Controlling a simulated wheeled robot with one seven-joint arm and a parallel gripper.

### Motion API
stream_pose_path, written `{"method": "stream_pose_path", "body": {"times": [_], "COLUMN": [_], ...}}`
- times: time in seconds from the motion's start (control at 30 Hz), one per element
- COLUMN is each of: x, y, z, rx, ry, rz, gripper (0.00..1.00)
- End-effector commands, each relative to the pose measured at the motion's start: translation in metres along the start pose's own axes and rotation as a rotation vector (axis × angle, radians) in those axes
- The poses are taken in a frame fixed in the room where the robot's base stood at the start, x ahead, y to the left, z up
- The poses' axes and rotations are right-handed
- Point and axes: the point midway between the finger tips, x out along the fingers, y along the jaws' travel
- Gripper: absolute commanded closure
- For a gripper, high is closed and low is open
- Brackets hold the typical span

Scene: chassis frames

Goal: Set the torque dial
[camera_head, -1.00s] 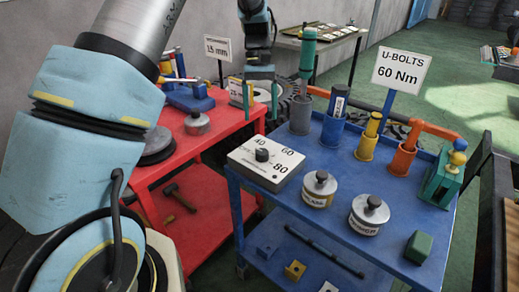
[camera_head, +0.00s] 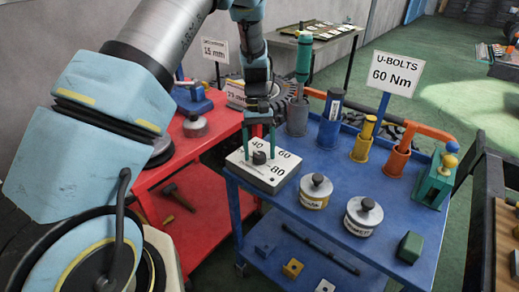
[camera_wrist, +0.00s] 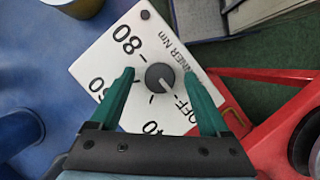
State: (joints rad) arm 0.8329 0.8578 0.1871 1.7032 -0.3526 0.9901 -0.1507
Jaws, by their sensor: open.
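The torque dial is a dark round knob (camera_head: 258,157) on a white box (camera_head: 277,177) marked 40, 60 and 80, at the left corner of the blue cart. The wrist view shows the knob (camera_wrist: 160,77) with OFF, 40, 60 and 80 around it; a small light mark on it seems to point toward OFF. My gripper (camera_head: 259,148) is open above the box, its green fingers pointing down. In the wrist view my gripper (camera_wrist: 159,74) has one finger on each side of the knob, with visible gaps. A sign (camera_head: 395,75) reads U-BOLTS 60 Nm.
On the blue cart (camera_head: 320,221) stand two round lidded weights (camera_head: 316,191) (camera_head: 363,215), a green block (camera_head: 411,246) and several coloured tool holders (camera_head: 361,148). A red cart (camera_head: 208,204) stands to the left, with a sign (camera_head: 215,50) at its back.

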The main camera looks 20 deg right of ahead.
Motion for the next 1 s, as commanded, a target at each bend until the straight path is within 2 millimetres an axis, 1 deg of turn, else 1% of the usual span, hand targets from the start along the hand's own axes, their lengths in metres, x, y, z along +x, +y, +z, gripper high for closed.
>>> {"method": "stream_pose_path", "body": {"times": [0.07,0.1,0.7,0.8,1.0], "x": [0.0000,0.0000,-0.0004,-0.0004,-0.0004], "y": [0.0000,0.0001,-0.0001,-0.0001,0.0000], "z": [0.0000,0.0000,0.0000,0.0000,-0.0001], "rx": [0.000,0.000,0.000,0.000,0.006], "ry": [0.000,0.000,0.000,0.000,0.000], "rz": [0.000,0.000,0.000,0.000,-0.003], "gripper": [0.20,0.22,0.90,1.00,1.00]}}
